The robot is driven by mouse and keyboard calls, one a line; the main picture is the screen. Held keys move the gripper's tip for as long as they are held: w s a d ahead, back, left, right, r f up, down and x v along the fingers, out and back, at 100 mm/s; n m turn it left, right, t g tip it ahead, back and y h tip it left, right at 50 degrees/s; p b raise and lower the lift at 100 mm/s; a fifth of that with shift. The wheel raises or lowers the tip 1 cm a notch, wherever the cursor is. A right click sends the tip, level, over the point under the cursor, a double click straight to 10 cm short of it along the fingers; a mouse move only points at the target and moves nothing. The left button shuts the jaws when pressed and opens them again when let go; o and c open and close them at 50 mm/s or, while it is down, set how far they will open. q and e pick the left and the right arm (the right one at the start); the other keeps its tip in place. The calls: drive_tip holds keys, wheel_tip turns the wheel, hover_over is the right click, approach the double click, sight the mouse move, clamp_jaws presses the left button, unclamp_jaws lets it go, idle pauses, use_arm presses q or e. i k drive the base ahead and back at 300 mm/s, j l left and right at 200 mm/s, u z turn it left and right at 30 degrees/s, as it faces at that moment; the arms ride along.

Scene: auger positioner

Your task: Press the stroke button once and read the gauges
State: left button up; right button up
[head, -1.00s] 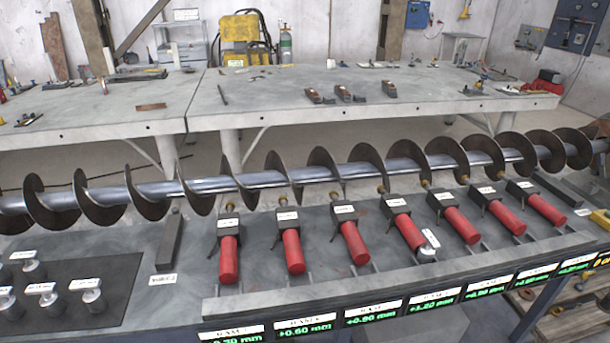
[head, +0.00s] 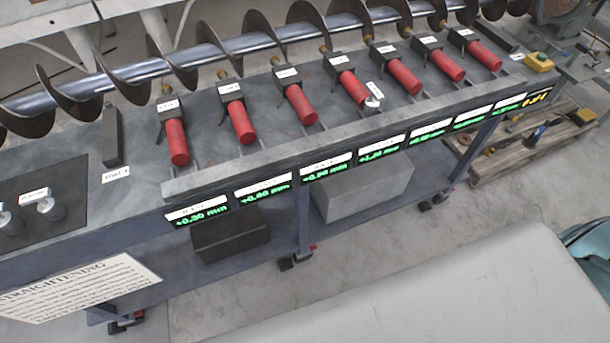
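A small yellow box (head: 540,62), which looks like the button box, sits at the far right end of the bench top. Several green digital gauge displays (head: 202,215) run along the bench's front edge. The leftmost reads about +0.30 mm, and rightward they look like +0.60 (head: 265,196), +0.90 (head: 326,174) and +1.20 mm (head: 380,153). The further ones are too small to read surely. An orange display (head: 537,98) ends the row. Several red cylinders (head: 242,124) on black blocks point at the auger (head: 210,62). Neither gripper is in view.
A loose metal knob-like piece (head: 373,103) stands beside a red cylinder. A dark bar (head: 112,137) lies at left. A sign headed "STRAIGHTENING" (head: 75,290) hangs in front. Boxes (head: 365,187) sit on the lower shelf. A wooden pallet (head: 520,145) is on the floor at right.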

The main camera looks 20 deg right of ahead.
sight(540, 56)
drive_tip(key=z, duration=0.45)
drive_tip(key=l+z, duration=0.15)
drive_tip(key=z, duration=0.8)
drive_tip(key=l+z, duration=0.1)
drive_tip(key=z, duration=0.35)
drive_tip(key=u, duration=0.35)
drive_tip(key=i+l+u, duration=0.25)
drive_tip(key=u, duration=0.15)
drive_tip(key=i+l+u, duration=0.15)
drive_tip(key=l+u, duration=0.2)
drive_tip(key=i+l+u, duration=0.1)
drive_tip(key=l+u, duration=0.3)
drive_tip(key=i+l+u, duration=0.15)
drive_tip(key=l, duration=0.8)
drive_tip(key=i+l+u, duration=0.15)
drive_tip(key=l, duration=0.85)
drive_tip(key=l+u, duration=0.2)
drive_tip(key=l, duration=1.75)
drive_tip(key=i+l, duration=0.15)
drive_tip(key=l, duration=0.85)
